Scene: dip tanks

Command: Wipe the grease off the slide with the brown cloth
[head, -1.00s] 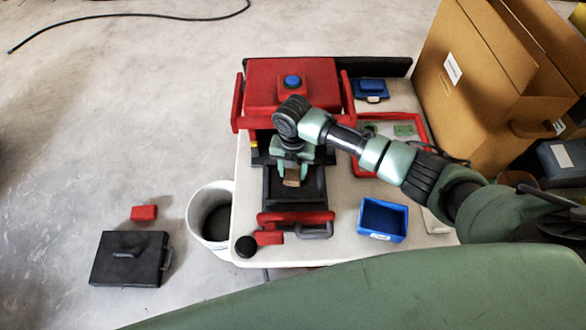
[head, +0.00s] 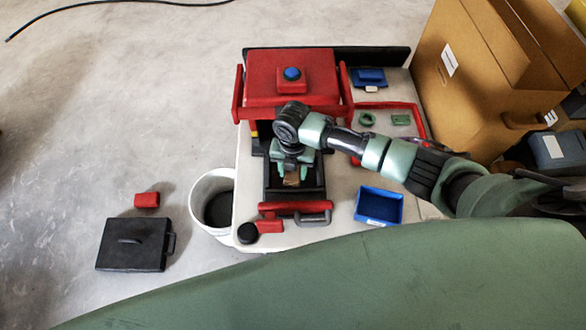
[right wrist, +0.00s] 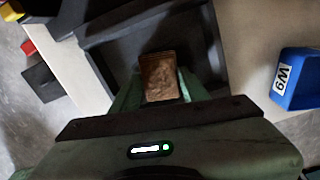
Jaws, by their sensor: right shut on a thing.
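My right gripper (head: 291,174) is shut on the brown cloth (head: 291,180), a small folded pad between its fingertips. In the right wrist view the cloth (right wrist: 162,77) shows whole between the green fingers, over a dark surface. That surface appears to be the slide (head: 312,186), a black tray-like part at the front of the red machine (head: 280,90). I cannot tell whether the cloth touches it. The gripper and arm hide part of the slide. No grease can be made out on it. My left gripper is not in view.
A red bar (head: 293,206) crosses the slide's front. A blue bin (head: 380,206) stands right on the table, a white bucket (head: 200,196) left of it. A black lid (head: 135,246) and a red block (head: 147,200) lie on the floor. A cardboard box (head: 480,90) stands at right.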

